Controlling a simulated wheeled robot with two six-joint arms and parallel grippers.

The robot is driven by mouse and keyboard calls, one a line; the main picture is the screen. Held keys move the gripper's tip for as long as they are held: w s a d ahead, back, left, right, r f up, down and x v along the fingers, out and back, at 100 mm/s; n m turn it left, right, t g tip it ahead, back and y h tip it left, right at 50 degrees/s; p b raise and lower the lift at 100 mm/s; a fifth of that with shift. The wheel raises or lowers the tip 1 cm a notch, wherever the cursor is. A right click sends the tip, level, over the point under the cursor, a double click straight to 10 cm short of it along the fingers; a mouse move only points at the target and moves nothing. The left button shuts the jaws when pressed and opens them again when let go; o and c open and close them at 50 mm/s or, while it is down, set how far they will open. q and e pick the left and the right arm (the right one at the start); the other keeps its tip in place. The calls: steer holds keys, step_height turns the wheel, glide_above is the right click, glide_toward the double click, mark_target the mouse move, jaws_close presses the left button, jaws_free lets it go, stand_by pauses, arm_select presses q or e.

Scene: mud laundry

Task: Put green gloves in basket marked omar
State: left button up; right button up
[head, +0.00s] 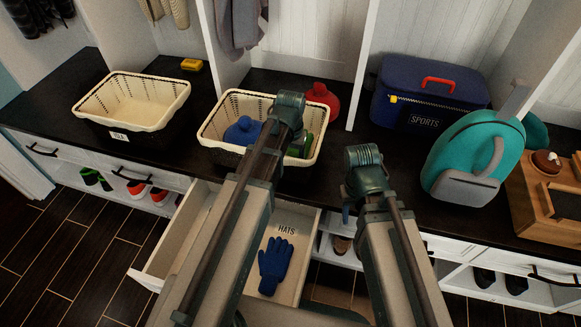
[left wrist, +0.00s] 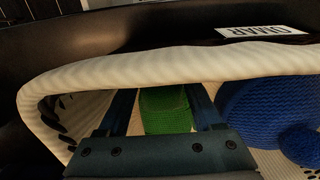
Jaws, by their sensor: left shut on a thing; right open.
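The green gloves (left wrist: 165,108) are between the two fingers of my left gripper (left wrist: 165,120) in the left wrist view, inside a cream-rimmed basket (left wrist: 190,62). Its tag (left wrist: 262,31) reads OMAR, upside down in that view. In the head view this is the middle basket (head: 216,116), with a bit of the green gloves (head: 307,145) showing behind my left arm. The left fingertips are hidden there. A blue knit hat (head: 243,130) lies beside the gloves in the basket. My right gripper (head: 363,162) is open and empty, right of the basket above the bench.
Another cream basket (head: 131,98), empty, stands left. A red hat (head: 321,101) is behind the middle basket. A blue SPORTS bag (head: 428,93) and teal backpack (head: 474,155) stand right. An open drawer marked HATS (head: 308,232), holding a blue glove (head: 275,265), juts out below.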

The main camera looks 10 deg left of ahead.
arm_select(q)
steer(key=shift+f, duration=0.35)
arm_select(e)
steer(key=shift+f, duration=0.35)
arm_select(q)
steer(key=shift+f, duration=0.15)
steer(key=o, duration=1.4)
arm_select(e)
steer(key=shift+f, duration=0.15)
arm_select(q)
step_height(320, 180, up, 12)
steer(key=p, duration=1.2)
steer(key=shift+r, duration=0.2)
arm_select(e)
step_height(320, 180, up, 12)
steer(key=shift+a, duration=0.1)
